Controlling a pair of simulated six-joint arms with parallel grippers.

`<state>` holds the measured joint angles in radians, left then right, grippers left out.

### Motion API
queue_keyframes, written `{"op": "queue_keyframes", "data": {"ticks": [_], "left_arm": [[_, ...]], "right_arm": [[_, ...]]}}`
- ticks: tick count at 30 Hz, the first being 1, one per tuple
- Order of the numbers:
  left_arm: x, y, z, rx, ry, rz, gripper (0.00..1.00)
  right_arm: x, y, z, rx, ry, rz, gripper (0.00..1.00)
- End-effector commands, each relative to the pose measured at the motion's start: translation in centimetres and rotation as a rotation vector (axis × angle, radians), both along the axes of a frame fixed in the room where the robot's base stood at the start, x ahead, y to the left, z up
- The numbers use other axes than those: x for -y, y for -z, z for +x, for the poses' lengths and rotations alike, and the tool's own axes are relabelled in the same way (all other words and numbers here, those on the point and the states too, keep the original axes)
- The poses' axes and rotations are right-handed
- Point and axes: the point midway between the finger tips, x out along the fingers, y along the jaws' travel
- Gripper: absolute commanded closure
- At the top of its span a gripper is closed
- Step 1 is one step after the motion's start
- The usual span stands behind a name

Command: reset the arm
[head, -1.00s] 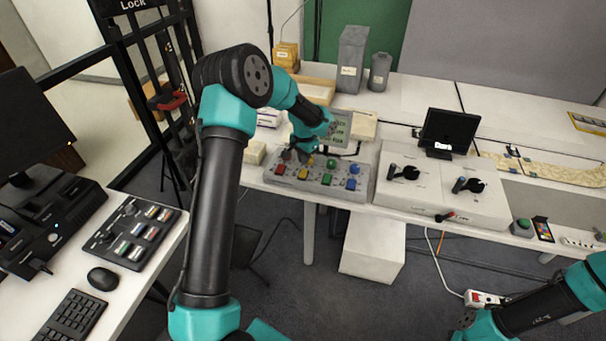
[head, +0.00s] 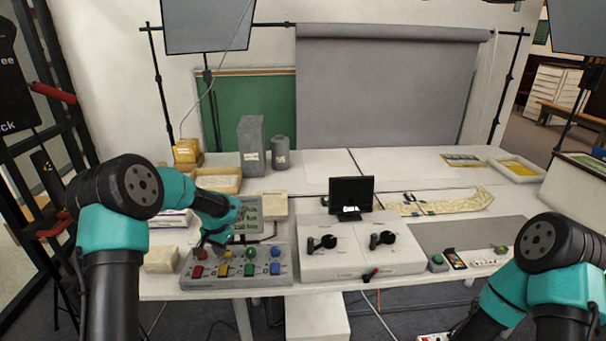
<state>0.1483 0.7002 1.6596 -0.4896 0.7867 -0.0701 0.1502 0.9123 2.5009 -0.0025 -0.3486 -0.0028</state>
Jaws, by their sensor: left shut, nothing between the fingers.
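My left arm comes in from the left and bends down over the grey button box (head: 262,273). My left gripper (head: 204,248) points down, shut and empty, above the left part of this box, near its red and yellow knobs. I cannot tell whether the fingertips touch the box. The box carries red, yellow, green and blue knobs in a row with matching coloured squares in front. My right arm stands at the lower right, bent down; its gripper is outside the picture.
A small display (head: 248,214) stands behind the button box. A white console (head: 362,262) with two black levers and a black monitor (head: 351,196) are to its right. A patterned strip (head: 440,202) lies farther right. Grey containers (head: 252,145) stand at the back left.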

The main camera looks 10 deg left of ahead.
Motion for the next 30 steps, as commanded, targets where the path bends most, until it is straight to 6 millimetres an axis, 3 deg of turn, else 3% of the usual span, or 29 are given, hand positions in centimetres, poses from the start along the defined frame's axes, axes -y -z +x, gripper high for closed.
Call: {"op": "queue_keyframes", "data": {"ticks": [5, 8, 14, 18, 24, 27, 30], "left_arm": [[2.1, 2.9, -2.2, 0.017, -0.008, -0.046, 1.0], [4.4, 5.8, -4.6, 0.031, -0.024, -0.103, 1.0], [10.6, 12.7, -11.8, 0.027, -0.113, -0.257, 1.0], [14.2, 16.5, -17.9, 0.01, -0.214, -0.332, 1.0], [16.9, 19.3, -26.2, -0.006, -0.358, -0.359, 1.0], [17.2, 19.6, -28.6, -0.006, -0.402, -0.352, 1.0], [17.3, 19.7, -29.7, -0.003, -0.422, -0.345, 1.0]], "right_arm": [[0.0, 0.0, 0.0, 0.0, 0.0, 0.0, 0.57], [0.0, 0.0, 0.0, 0.0, 0.0, 0.0, 0.57], [0.0, 0.0, 0.0, 0.0, 0.0, 0.0, 0.57], [0.0, 0.0, 0.0, 0.0, 0.0, 0.0, 0.57], [0.0, 0.0, 0.0, 0.0, 0.0, 0.0, 0.57], [0.0, 0.0, 0.0, 0.0, 0.0, 0.0, 0.57], [0.0, 0.0, 0.0, 0.0, 0.0, 0.0, 0.57]]}}
